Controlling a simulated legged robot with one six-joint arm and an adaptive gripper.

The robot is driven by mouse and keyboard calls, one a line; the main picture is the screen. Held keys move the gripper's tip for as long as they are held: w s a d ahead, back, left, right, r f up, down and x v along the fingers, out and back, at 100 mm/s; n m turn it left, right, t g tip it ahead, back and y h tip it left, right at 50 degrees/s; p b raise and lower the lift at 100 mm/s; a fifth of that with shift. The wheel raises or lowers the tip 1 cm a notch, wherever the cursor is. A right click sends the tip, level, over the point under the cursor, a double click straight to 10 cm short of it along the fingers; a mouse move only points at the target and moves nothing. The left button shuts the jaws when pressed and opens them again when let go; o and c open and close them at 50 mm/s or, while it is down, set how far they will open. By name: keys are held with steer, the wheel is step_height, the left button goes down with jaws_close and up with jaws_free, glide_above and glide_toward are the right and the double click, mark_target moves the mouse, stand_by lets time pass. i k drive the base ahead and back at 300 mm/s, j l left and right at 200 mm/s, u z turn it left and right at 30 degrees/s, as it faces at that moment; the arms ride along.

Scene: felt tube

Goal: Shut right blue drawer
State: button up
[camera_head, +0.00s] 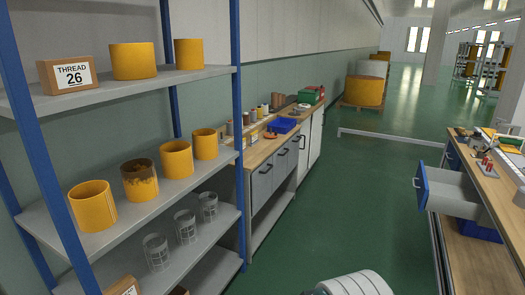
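The right blue drawer (421,187) is pulled open from the workbench (483,176) at the right. Its blue front with a dark handle faces left, toward the aisle. The grey inside of the drawer shows and looks empty. My gripper is not in view; only a white rounded part, probably of my arm, shows at the bottom edge, well below and left of the drawer.
A shelf rack (190,74) with yellow tubes fills the left. A counter (265,152) with grey drawers stands behind it. A blue bin (479,228) sits under the right workbench. The green floor (365,200) between is clear, with a low pale rail (390,139) farther back.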

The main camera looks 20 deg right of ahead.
mark_target(451, 192)
steer(key=i+z, duration=0.2)
steer(key=z, duration=0.2)
steer(key=i+z, duration=0.25)
steer(key=z, duration=0.15)
steer(key=i+z, duration=0.25)
steer(key=z, duration=0.15)
steer(key=i+j+z, duration=0.15)
steer(key=z, duration=0.2)
steer(key=i+j+z, duration=0.15)
steer(key=i, duration=0.15)
steer(key=i+j+z, duration=0.2)
steer(key=i+j, duration=0.1)
steer(key=i, duration=0.55)
steer(key=i+j, duration=0.15)
steer(key=i, duration=0.5)
steer(key=i+j, duration=0.1)
steer(key=i, duration=0.5)
steer(key=i+j, duration=0.1)
steer(key=i, duration=0.55)
steer(key=z, duration=0.05)
